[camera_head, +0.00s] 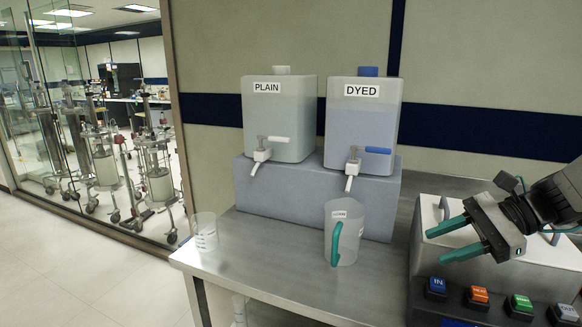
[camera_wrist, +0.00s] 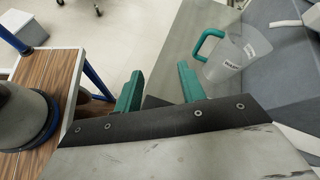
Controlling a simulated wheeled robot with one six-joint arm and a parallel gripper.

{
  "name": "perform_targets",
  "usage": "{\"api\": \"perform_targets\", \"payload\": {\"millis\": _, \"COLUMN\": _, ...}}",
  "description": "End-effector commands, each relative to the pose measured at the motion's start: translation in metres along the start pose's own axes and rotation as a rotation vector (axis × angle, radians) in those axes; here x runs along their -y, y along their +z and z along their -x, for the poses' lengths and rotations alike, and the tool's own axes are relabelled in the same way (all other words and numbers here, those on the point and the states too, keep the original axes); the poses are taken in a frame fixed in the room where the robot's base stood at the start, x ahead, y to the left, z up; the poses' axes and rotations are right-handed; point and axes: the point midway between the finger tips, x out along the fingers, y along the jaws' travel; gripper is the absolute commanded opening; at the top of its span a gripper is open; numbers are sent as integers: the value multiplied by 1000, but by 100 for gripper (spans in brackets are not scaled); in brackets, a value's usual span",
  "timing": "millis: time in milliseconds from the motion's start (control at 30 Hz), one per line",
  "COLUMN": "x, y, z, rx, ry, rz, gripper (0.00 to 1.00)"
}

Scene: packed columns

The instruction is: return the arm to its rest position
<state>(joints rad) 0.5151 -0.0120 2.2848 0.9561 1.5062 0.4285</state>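My gripper (camera_head: 447,239) is at the right of the head view, its two teal fingers spread apart with nothing between them. It is above the steel box with coloured buttons. In the wrist view my gripper (camera_wrist: 160,88) also shows open and empty. A clear jug with a teal handle (camera_head: 346,232) stands upright on the steel table, left of my gripper and apart from it. The jug (camera_wrist: 228,58) also shows in the wrist view, beyond the fingers to the right.
PLAIN (camera_head: 280,115) and DYED (camera_head: 362,128) tanks with taps stand on a grey block (camera_head: 290,200). A clear beaker (camera_head: 204,232) stands at the table's left corner. The steel box (camera_head: 428,262) has several buttons. A wood-topped cart (camera_wrist: 50,72) shows at left in the wrist view.

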Motion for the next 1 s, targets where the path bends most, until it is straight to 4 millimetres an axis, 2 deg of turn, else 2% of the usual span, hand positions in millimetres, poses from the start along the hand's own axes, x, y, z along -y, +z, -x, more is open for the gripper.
{"api": "perform_targets", "payload": {"millis": 100, "x": -39, "y": 8, "z": -12, "rx": -125, "ry": 160, "rz": 179, "gripper": 40}}
{"api": "perform_targets", "payload": {"millis": 233, "x": -88, "y": 14, "z": -16, "rx": -282, "ry": 393, "rz": 448, "gripper": 40}}
{"api": "perform_targets", "payload": {"millis": 300, "x": -112, "y": 16, "z": -13, "rx": -368, "ry": 528, "rz": 611, "gripper": 40}}
{"api": "perform_targets", "payload": {"millis": 433, "x": -146, "y": 21, "z": -1, "rx": -507, "ry": 753, "rz": 892, "gripper": 40}}
{"api": "perform_targets", "payload": {"millis": 567, "x": -164, "y": 29, "z": 10, "rx": -615, "ry": 897, "rz": 1095, "gripper": 40}}
{"api": "perform_targets", "payload": {"millis": 700, "x": -173, "y": 43, "z": 10, "rx": -672, "ry": 934, "rz": 1209, "gripper": 40}}
{"api": "perform_targets", "payload": {"millis": 833, "x": -173, "y": 53, "z": 8, "rx": -683, "ry": 924, "rz": 1266, "gripper": 40}}
{"api": "perform_targets", "payload": {"millis": 1000, "x": -173, "y": 54, "z": 7, "rx": -678, "ry": 925, "rz": 1271, "gripper": 40}}
